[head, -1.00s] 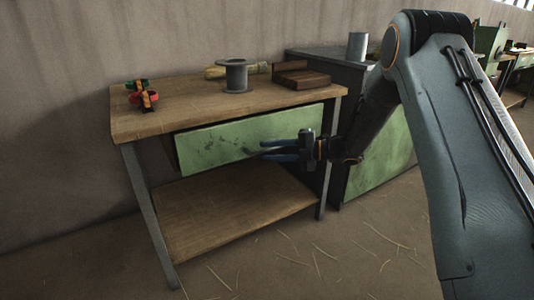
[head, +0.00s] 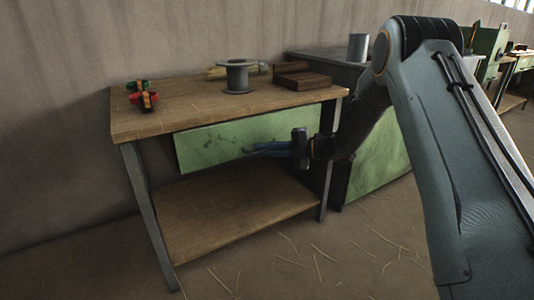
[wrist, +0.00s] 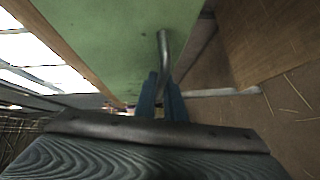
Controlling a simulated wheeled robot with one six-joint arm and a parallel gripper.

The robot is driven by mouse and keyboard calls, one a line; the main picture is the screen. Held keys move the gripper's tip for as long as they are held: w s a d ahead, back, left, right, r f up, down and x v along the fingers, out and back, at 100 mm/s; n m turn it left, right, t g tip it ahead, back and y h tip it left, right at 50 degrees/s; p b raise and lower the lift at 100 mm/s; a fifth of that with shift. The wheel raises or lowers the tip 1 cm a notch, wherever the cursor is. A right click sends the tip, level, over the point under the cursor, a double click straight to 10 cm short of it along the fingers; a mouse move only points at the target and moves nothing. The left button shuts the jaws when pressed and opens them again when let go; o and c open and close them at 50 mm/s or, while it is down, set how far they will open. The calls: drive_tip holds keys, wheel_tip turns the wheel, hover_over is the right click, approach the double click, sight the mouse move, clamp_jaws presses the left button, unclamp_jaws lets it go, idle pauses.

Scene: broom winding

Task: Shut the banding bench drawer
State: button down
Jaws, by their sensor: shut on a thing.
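The banding bench (head: 190,110) has a wooden top and a green-fronted drawer (head: 215,143) under it. The drawer front stands a little forward of the bench edge, so the drawer is partly open. My gripper (head: 258,149), with blue fingers, is at the right part of the drawer front. In the wrist view the fingers (wrist: 161,97) are shut on the grey bar handle (wrist: 165,50) of the green drawer front (wrist: 110,35). The drawer's inside is hidden.
On the bench top are a grey spool (head: 237,77), dark wooden blocks (head: 302,77), a straw bundle (head: 217,72) and red and green clamps (head: 143,96). A lower shelf (head: 235,205) lies below. A green-sided cabinet (head: 378,160) stands at the right. Straw litters the floor.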

drive_tip(key=shift+w+a, duration=0.3)
drive_tip(key=shift+w, duration=0.2)
drive_tip(key=shift+w+a, duration=0.3)
drive_tip(key=shift+w, duration=0.2)
drive_tip(key=c, duration=1.9)
unclamp_jaws()
drive_tip(key=shift+o, duration=0.2)
drive_tip(key=shift+a+r, duration=0.1)
drive_tip(key=f+p+v, duration=0.1)
drive_tip(key=v, duration=0.7)
drive_tip(key=shift+r, duration=0.25)
